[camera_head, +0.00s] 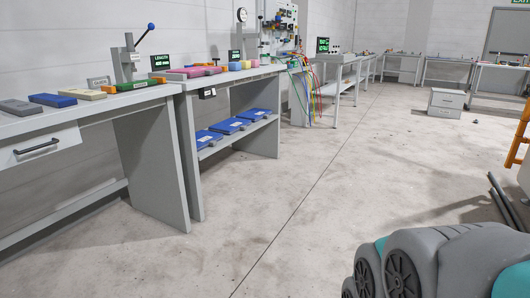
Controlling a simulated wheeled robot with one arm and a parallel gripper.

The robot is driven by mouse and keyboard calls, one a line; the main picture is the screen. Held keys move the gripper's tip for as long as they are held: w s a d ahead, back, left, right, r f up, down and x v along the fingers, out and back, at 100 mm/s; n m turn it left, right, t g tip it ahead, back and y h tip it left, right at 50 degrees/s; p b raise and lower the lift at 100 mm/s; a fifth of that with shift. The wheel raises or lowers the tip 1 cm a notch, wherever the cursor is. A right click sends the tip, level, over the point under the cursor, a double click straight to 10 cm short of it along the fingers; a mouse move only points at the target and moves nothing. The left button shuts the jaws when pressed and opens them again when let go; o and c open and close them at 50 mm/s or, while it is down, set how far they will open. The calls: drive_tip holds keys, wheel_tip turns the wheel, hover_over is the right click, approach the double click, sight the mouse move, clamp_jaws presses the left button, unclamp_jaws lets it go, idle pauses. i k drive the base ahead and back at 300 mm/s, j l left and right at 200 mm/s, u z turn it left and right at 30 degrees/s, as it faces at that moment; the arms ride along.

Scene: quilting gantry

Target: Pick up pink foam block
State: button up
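A flat pink block (188,73), which looks like the pink foam block, lies on the second workbench (184,87) along the left wall. It is small in the view, and its exact outline is hard to tell from the coloured pieces beside it. Orange, yellow and blue pieces lie close around it. My gripper is not in view. Grey and teal rounded parts at the lower right look like my own arm, well apart from the bench.
The nearest bench (95,113) holds grey, blue, beige and green blocks and a lever press (128,62). Blue trays (230,126) lie on the second bench's lower shelf. A grey cabinet (446,103) stands far right. An orange frame (520,132) is at the right edge. The middle floor is clear.

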sight(254, 64)
drive_tip(key=i+z, duration=0.35)
drive_tip(key=i, duration=1.65)
